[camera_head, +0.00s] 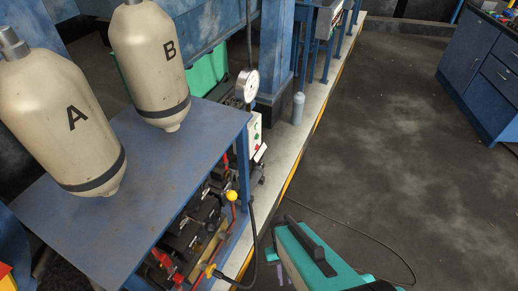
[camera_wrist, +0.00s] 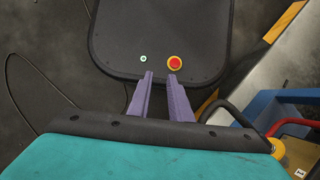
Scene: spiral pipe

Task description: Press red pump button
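A small pale control box (camera_head: 252,128) stands beside the blue table, below a round white gauge. It carries tiny coloured buttons; a red spot (camera_head: 257,148) shows low on its face, too small to make out well. In the wrist view, my gripper (camera_wrist: 161,74) has two purple fingers parted with an empty gap between them. It points down over my own black base, which bears a red button with a yellow ring. In the head view, my teal and black arm end is at the bottom, in front of and right of the box, well apart from it.
A grey bottle (camera_head: 298,108) stands on the ledge.

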